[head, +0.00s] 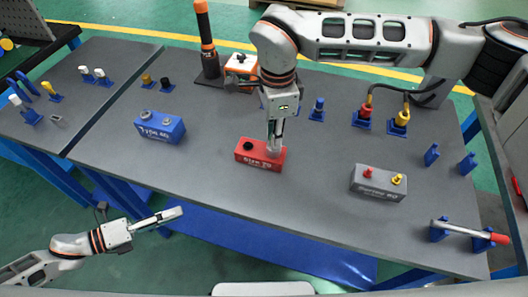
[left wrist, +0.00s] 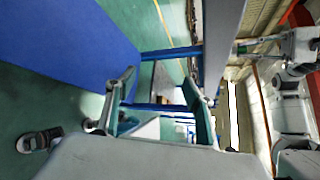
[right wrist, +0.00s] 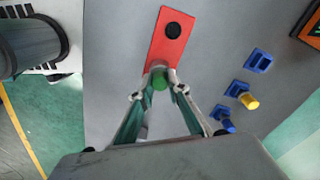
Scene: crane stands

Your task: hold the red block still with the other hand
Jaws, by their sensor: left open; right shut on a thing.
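The red block (head: 246,158) lies on the grey table near its middle, with white lettering on its front and a black round part on top. It also shows in the right wrist view (right wrist: 162,52). My right gripper (head: 274,150) points down at the block's right half. Its fingertips (right wrist: 160,80) are shut on a green round part (right wrist: 160,83) at that end of the block. Whether the part is seated in the block is hidden by the fingers. My left gripper (head: 172,217) is open and empty, off the table's front edge, well away from the block.
A blue block (head: 158,127) stands left and a grey block (head: 378,186) right on the table (head: 215,190). Blue holders with plugs line the back and sides. The table in front of the red block is clear.

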